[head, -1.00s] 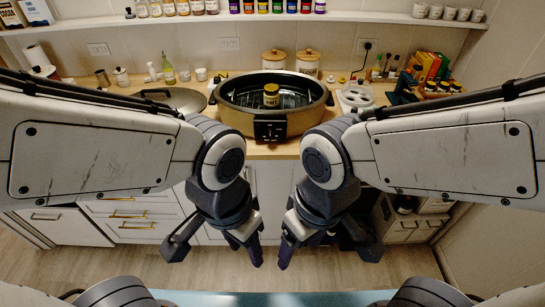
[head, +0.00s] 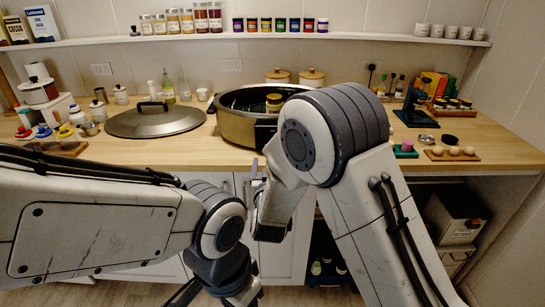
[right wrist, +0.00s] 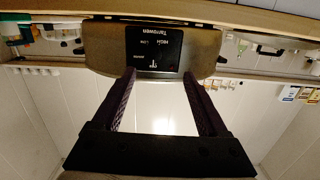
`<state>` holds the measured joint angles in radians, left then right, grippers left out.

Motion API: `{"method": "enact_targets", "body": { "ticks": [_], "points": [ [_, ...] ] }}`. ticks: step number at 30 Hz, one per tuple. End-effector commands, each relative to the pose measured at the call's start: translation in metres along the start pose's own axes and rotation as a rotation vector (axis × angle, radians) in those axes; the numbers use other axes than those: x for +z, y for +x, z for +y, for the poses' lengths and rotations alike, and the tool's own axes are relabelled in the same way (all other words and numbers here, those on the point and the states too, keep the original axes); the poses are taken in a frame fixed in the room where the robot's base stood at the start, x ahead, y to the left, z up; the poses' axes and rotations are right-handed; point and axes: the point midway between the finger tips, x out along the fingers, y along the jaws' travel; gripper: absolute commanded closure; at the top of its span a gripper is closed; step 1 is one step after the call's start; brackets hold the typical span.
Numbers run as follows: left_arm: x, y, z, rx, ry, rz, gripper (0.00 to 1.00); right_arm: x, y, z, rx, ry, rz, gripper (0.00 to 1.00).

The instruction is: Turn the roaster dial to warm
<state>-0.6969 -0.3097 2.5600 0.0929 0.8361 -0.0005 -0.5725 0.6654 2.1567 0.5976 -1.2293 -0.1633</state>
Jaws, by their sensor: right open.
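The roaster (head: 235,128) is a wide bronze-sided pan with a dark rim at the counter's front edge. Its black control panel (right wrist: 140,48) appears upside down in the right wrist view, with small white lettering and a pale mark near the gripper side; the dial's setting is too small to read. My right gripper (right wrist: 159,75) is open, its two dark fingers pointing at the panel with nothing between them. In the head view my right arm hides part of the roaster front. My left gripper (head: 220,298) hangs low at the bottom edge, its fingers not clearly shown.
A tray of round items (head: 453,155) and small jars stand at right. White cabinets are below the counter.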

Motion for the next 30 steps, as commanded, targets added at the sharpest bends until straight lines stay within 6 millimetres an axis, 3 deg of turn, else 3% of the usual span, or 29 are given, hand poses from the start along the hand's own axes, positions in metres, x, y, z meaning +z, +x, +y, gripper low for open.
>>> {"method": "enact_targets", "body": {
  "ticks": [8,21,30],
  "points": [
    [0.000,0.003,0.000,0.000,0.000,0.001,0.50,0.001,0.018,0.009,0.045,-0.013,0.076,0.24],
    [-0.001,-0.009,0.001,0.000,0.000,0.000,0.50,-0.005,0.094,0.011,0.041,-0.014,0.075,0.24],
    [-0.001,-0.011,0.001,0.000,0.000,0.000,0.50,-0.005,0.109,0.011,0.040,-0.013,0.073,0.24]
  ]
}}
